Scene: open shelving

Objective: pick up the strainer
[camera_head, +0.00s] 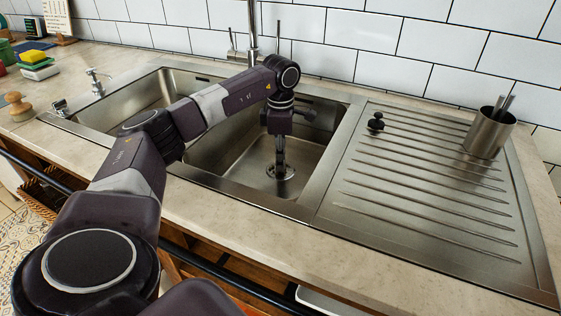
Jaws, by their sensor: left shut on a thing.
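The strainer (287,174) is a small round metal piece at the drain in the floor of the right sink basin. My left gripper (280,165) points straight down into that basin and is shut on the strainer's middle. The fingers hide part of the strainer, and I cannot tell whether it is lifted off the drain. My right gripper is not in view.
Basin walls surround my left gripper. A ribbed drainboard (420,215) at right holds a small black knobbed piece (376,122) and a metal cup (487,136) with utensils. The faucet (252,30) stands behind. A sponge (33,57) and brush (18,106) are at left.

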